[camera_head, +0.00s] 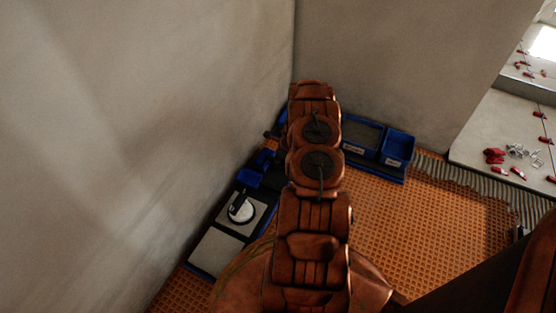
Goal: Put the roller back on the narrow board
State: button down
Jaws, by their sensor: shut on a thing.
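My arm (315,215) reaches away from me across the middle of the view. My gripper cannot be made out; the arm's far links cover the place beyond them. I cannot pick out the roller with certainty. A narrow blue-edged board (203,267) with pale panels lies along the foot of the left wall. On it stands a round white piece with a black handle (240,207). A small blue item (248,179) sits just behind that, partly close to my arm.
Blue bins (397,148) stand in the back corner, partly behind my arm. Orange studded matting (420,225) covers the floor and looks clear at right. Pale tiles (500,125) with ridged adhesive along their edge hold red wedges (495,156) and white clips (524,153).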

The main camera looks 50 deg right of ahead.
jog(key=c, duration=0.9)
grip_release()
jog(key=shift+f, duration=0.1)
jog(key=shift+c, duration=0.2)
jog(key=v, duration=1.2)
